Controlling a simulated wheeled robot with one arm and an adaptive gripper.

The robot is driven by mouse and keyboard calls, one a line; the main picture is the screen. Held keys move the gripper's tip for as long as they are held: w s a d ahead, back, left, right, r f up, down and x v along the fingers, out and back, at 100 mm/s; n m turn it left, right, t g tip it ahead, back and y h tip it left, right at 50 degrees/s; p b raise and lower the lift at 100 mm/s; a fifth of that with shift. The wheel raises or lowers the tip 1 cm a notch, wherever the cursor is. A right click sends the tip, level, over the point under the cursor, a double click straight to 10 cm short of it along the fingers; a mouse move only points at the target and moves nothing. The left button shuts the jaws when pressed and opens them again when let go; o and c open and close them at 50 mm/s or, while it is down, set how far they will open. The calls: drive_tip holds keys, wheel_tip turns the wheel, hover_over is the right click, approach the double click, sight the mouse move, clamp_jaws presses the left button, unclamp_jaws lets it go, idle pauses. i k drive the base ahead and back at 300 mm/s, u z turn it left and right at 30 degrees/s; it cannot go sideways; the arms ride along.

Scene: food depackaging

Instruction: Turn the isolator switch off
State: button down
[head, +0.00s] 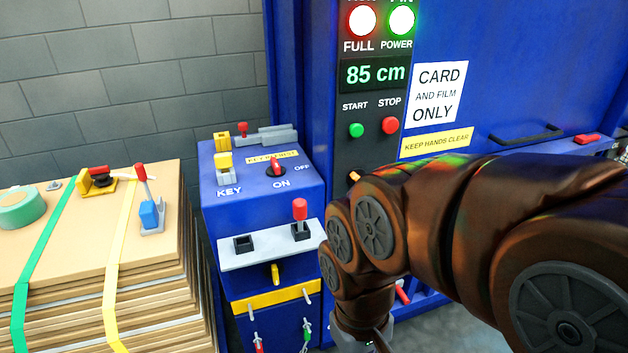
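A red rotary switch (276,167) sits on the top of a blue control box (312,192), with ON printed below it and OFF to its right. I take it to be the isolator switch. Its handle looks upright in the picture, in line with ON rather than turned to OFF. A yellow label above it is too small to read surely. My arm comes in from the right and bends down in front of the machine, right of the box. My gripper's fingers are not visible; the arm runs off the bottom edge. Nothing of mine touches the switch.
A yellow key (224,163) and a red-knobbed lever (300,218) are on the box. The blue machine has a green START button (356,130) and red STOP button (390,125). Stacked cardboard (95,275) at left carries a tape roll (20,210) and a red-handled tool (148,205).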

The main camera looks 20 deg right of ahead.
sight(273, 270)
drive_tip(key=u, duration=2.35)
drive_tip(key=k, duration=0.6)
drive_tip(key=z, duration=0.65)
